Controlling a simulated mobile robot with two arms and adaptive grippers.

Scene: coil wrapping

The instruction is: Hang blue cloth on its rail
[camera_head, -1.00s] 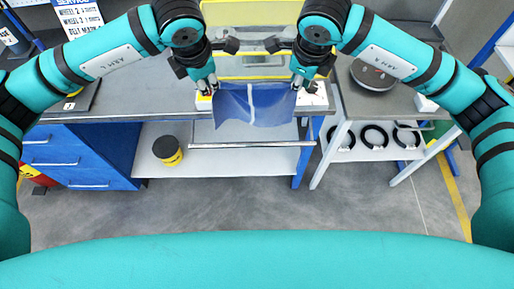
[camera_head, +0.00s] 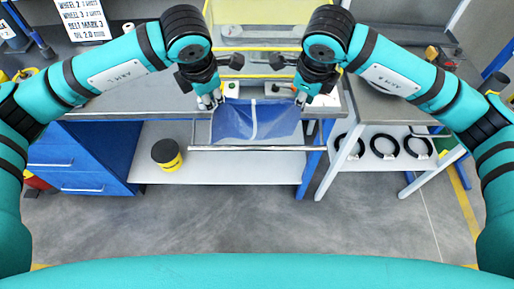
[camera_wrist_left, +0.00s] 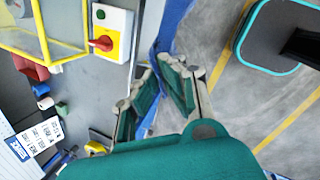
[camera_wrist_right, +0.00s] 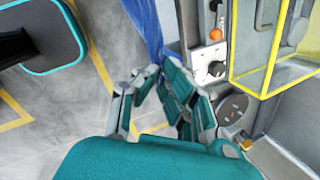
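The blue cloth (camera_head: 233,121) with a pale stripe down its middle is stretched between my two grippers at the front of the bench. Its lower edge sags to just above or in front of the metal rail (camera_head: 258,148) in the head view; I cannot tell if they touch. My left gripper (camera_head: 211,100) is shut on the cloth's left upper corner. My right gripper (camera_head: 299,99) is shut on the right upper corner. The cloth also shows beyond the fingertips in the left wrist view (camera_wrist_left: 172,28) and in the right wrist view (camera_wrist_right: 145,27).
A yellow-framed machine guard (camera_head: 258,75) stands behind the cloth. A red switch on a yellow box (camera_wrist_left: 108,42) sits on the bench. A black-and-yellow pot (camera_head: 166,154) stands on the lower shelf. Black rings (camera_head: 384,146) lie on the right cart's shelf. Floor in front is clear.

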